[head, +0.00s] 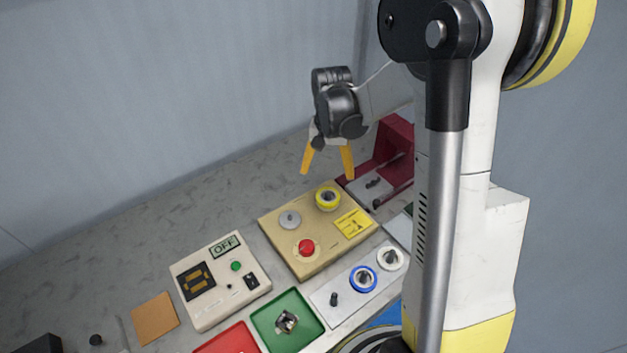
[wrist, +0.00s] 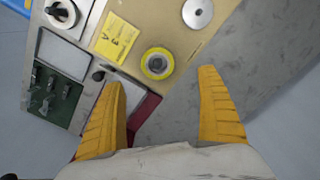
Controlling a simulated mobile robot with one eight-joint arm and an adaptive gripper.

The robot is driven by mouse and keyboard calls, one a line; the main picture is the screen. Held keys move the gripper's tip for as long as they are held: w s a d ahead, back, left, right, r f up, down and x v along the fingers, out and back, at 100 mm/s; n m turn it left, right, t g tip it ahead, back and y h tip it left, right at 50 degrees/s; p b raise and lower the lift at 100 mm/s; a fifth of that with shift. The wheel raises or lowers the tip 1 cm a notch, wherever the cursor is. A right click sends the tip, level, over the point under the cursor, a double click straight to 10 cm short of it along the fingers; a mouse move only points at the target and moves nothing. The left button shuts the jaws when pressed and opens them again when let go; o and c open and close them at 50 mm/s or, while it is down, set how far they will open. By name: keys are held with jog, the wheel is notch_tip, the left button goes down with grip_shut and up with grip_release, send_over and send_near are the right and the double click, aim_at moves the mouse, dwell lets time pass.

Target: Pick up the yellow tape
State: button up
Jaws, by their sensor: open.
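The yellow tape (head: 327,198) is a ring seated around a post on the tan box (head: 290,258), at its back right corner. In the wrist view the yellow tape (wrist: 157,63) lies ahead of my fingertips, between their lines and nearer the left finger. My gripper (head: 327,172) has two orange-yellow fingers, spread open and empty. It hangs above the back edge of the tan box, apart from the tape. In the wrist view my gripper (wrist: 162,78) shows both fingers with nothing between them. A yellow label (head: 353,224) lies beside the tape.
A red machine (head: 392,142) stands right of my gripper. The tan box carries a red button (head: 306,247) and a metal disc (head: 290,219). A grey strip holds blue tape (head: 363,279) and white tape (head: 390,258). The table (head: 175,215) behind the boxes is clear.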

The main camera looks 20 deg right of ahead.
aim_at(328, 193)
notch_tip(328, 193, down, 4)
jog(key=shift+s+f+b, duration=0.15)
jog(key=shift+f+b, duration=0.05)
jog(key=shift+b, duration=0.5)
jog(key=f, duration=0.2)
jog(key=f+b, duration=0.1)
jog(key=f, duration=0.1)
jog(key=f+b, duration=0.1)
jog(key=f, duration=0.1)
jog(key=shift+d, duration=0.3)
jog(key=c, duration=1.3)
